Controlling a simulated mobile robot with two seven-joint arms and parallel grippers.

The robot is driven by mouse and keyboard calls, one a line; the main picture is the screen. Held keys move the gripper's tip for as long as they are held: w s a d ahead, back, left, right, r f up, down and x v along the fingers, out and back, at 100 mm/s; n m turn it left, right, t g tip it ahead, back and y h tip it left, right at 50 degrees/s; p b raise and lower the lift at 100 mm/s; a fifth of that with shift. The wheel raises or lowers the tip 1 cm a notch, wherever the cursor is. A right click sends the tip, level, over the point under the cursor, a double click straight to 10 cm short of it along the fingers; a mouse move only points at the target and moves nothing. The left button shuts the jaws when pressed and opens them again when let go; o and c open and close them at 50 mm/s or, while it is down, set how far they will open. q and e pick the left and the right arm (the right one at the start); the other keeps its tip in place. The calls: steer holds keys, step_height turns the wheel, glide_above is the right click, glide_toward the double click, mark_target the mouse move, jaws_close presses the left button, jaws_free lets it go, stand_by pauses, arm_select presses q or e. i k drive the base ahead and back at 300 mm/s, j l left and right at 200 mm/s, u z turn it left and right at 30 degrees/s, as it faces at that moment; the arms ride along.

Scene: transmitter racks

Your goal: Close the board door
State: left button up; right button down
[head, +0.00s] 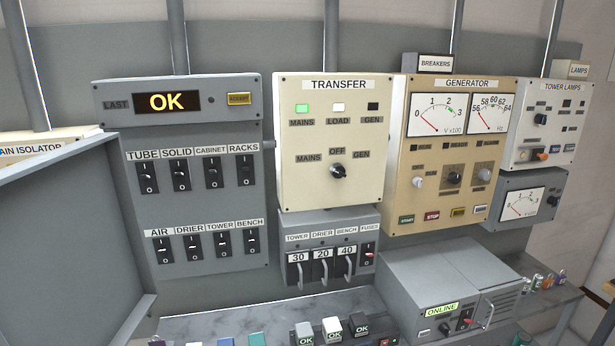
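The board door (62,235) appears to be the large grey panel with a raised rim at the left of the head view. It stands open, swung out to the left of the grey switch board (208,260), and its left part runs out of the frame. Its right edge is beside the board's left side; the hinges cannot be made out. The board's front is uncovered, showing two rows of black switches (213,172) labelled TUBE, SOLID, CABINET, RACKS and AIR, DRIER, TOWER, BENCH. Neither of my grippers is in view.
An OK display box (215,102) tops the board. The TRANSFER panel (300,150), fuse box (315,228) and GENERATOR panel (400,215) are to its right. Below are a grey ONLINE unit (400,275) and a bench (235,317) with several small items. A MAIN ISOLATOR sign (35,150) is behind the door.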

mark_target(76, 269)
steer(key=j+u, duration=0.3)
steer(key=j, duration=1.05)
steer(key=j+z, duration=0.4)
steer(key=k+j+z, duration=0.1)
steer(key=j+z, duration=0.3)
steer(key=i+j+z, duration=0.1)
steer(key=j+z, duration=0.35)
steer(key=j, duration=0.55)
steer(key=j+u, duration=0.25)
steer(key=i+u, duration=0.25)
steer(key=k+j, duration=0.05)
steer(key=k, duration=0.05)
